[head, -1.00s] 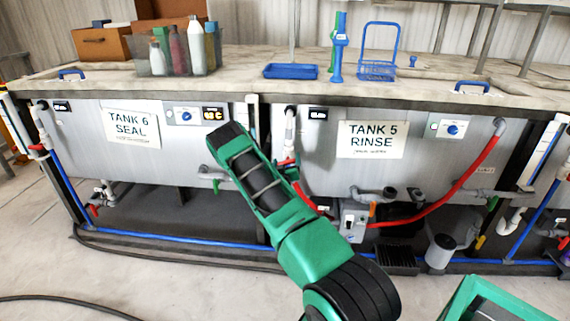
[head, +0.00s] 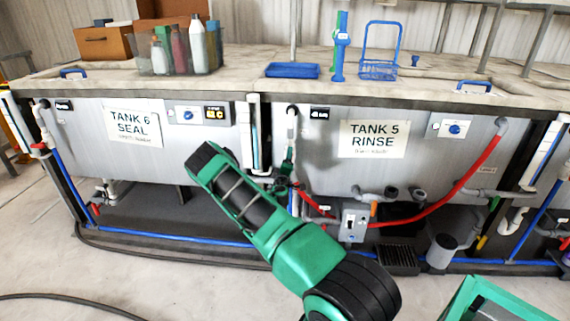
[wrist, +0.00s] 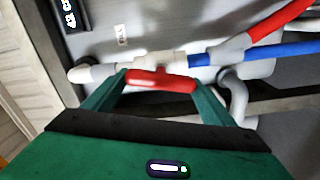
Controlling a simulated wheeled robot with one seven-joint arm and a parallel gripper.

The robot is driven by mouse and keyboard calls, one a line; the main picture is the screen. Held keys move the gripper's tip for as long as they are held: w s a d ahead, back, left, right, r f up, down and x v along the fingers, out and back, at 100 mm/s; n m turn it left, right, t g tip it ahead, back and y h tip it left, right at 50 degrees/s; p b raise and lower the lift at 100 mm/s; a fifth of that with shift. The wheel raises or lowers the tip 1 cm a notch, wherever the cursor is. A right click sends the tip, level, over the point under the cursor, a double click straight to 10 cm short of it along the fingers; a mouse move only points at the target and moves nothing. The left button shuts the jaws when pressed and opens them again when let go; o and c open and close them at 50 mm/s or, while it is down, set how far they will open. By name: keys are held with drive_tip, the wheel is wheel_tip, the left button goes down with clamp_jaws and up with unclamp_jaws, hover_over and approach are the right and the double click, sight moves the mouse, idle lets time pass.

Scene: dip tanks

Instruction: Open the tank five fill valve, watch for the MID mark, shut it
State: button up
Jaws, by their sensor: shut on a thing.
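My gripper (wrist: 160,84) is shut on a red valve handle (wrist: 162,80), with a green finger at each end of it in the wrist view. The handle looks roughly in line with the white and blue pipe behind it. In the head view, my gripper (head: 287,172) is at the left end of tank 5 (head: 325,185), which has a "TANK 5 RINSE" sign (head: 374,140); my arm partly hides the valve. A white upright gauge strip (head: 254,130) stands between tanks 6 and 5. Its level and marks are too small to read.
Tank 6 (head: 80,140) is at the left. A red hose (head: 460,185) and a grey box (head: 354,222) are right of my gripper. A blue pipe (head: 170,239) runs low along the front. The floor in front is mostly clear, with a black hose at left.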

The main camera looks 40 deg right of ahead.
drive_tip(key=shift+w+a+f+n, duration=0.1)
drive_tip(key=shift+a+f+n, duration=0.1)
drive_tip(key=shift+n, duration=0.55)
drive_tip(key=shift+w+a+f+n, duration=0.1)
drive_tip(key=shift+a+f+n, duration=0.1)
drive_tip(key=shift+n, duration=0.55)
drive_tip(key=o, duration=1)
drive_tip(key=shift+d, duration=0.1)
drive_tip(key=shift+o, duration=0.2)
drive_tip(key=shift+s+d, duration=0.1)
drive_tip(key=shift+r, duration=0.1)
drive_tip(key=shift+s, duration=0.1)
drive_tip(key=v, duration=1)
drive_tip(key=shift+a, duration=0.25)
drive_tip(key=shift+s, duration=0.15)
